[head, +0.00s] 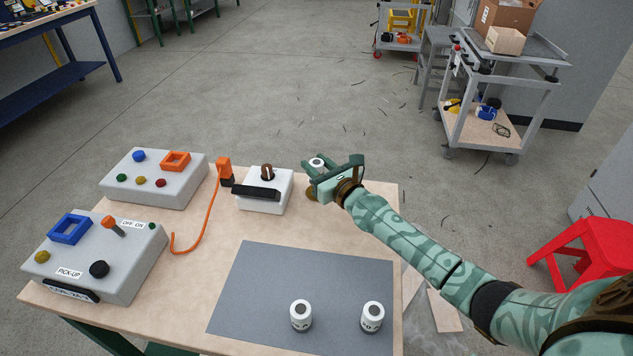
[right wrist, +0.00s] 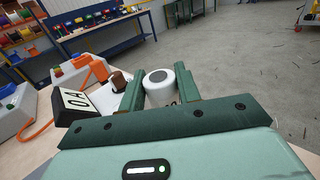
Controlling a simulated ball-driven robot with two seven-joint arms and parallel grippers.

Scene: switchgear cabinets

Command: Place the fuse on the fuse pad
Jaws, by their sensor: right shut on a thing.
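A white cylindrical fuse (head: 317,163) with a dark top is held between the fingers of my right gripper (head: 312,172), over the table's far edge. In the right wrist view the fuse (right wrist: 159,88) sits between the two green fingers. Its lower part is hidden by the gripper. A flat dark grey pad (head: 255,290) lies on the front of the table. It looks like the fuse pad, though no label shows. Two similar white fuses stand upright on it, one near its middle (head: 301,317) and one at its right (head: 371,317). My left gripper is not in view.
A white switch box (head: 265,200) with a brown knob and black bar stands left of my right gripper. An orange plug (head: 224,170) with a cord is beside it. Two grey control boxes fill the table's left side. The pad's left and far parts are clear.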

